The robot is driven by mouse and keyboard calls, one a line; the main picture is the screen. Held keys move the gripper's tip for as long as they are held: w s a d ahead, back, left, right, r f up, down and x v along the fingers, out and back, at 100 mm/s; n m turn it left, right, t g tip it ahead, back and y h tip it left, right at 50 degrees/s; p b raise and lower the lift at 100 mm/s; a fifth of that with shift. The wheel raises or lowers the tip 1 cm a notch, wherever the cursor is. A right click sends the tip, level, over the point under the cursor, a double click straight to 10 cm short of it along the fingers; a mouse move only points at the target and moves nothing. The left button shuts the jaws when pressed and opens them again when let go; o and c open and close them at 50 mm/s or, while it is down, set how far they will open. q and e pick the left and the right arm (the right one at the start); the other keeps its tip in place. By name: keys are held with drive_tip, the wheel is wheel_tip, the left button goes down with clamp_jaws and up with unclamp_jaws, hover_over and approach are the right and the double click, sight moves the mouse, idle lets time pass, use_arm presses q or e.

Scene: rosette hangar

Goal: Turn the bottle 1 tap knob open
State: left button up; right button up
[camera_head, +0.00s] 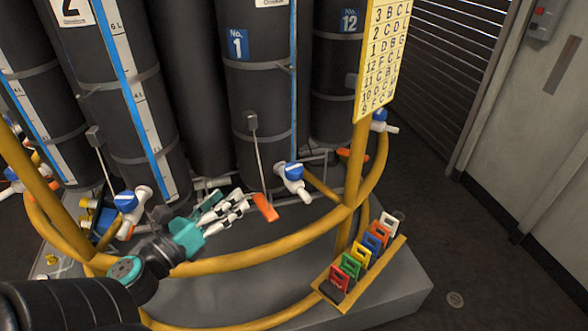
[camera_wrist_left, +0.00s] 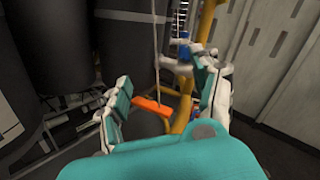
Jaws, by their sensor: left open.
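Bottle 1 (camera_head: 258,110) is a tall black cylinder with a blue No. 1 label. Its white tap has a blue knob (camera_head: 289,169) at the front near the base. My left gripper (camera_head: 240,201) is open and empty, to the left of and below that knob, apart from it. An orange pull handle (camera_head: 265,207) hangs on a thin line just beyond my fingertips. In the left wrist view the handle (camera_wrist_left: 153,107) shows between the open fingers (camera_wrist_left: 162,70). A blue knob (camera_wrist_left: 184,45) shows farther off there; I cannot tell which bottle it serves. My right gripper is not in view.
A yellow rail (camera_head: 275,249) curves in front of the bottles, with a yellow post (camera_head: 354,165) at right. A rack of coloured tags (camera_head: 363,265) stands at the rail's front right. Another blue-knobbed tap (camera_head: 126,201) is at left. Open floor lies at right.

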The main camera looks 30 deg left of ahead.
sight(286, 173)
use_arm(q)
drive_tip(key=w+d+m+h+p, duration=0.1)
drive_tip(key=w+d+m, duration=0.1)
drive_tip(key=w, duration=0.2)
drive_tip(key=w+d+m+h+p, duration=0.1)
drive_tip(key=w+d+m+p, duration=0.1)
drive_tip(key=w, duration=0.3)
drive_tip(key=w+d+m+g+h+p, duration=0.1)
drive_tip(key=w+d+m+h+p, duration=0.1)
drive_tip(key=w, duration=0.3)
drive_tip(key=shift+w+r+m, duration=0.15)
drive_tip(key=shift+r+m, duration=0.15)
drive_tip(key=shift+m, duration=0.3)
drive_tip(key=shift+w+d+f+p, duration=0.15)
drive_tip(key=shift+w+d+p, duration=0.15)
drive_tip(key=shift+w, duration=0.4)
drive_tip(key=c, duration=1.2)
drive_tip(key=shift+c, duration=0.2)
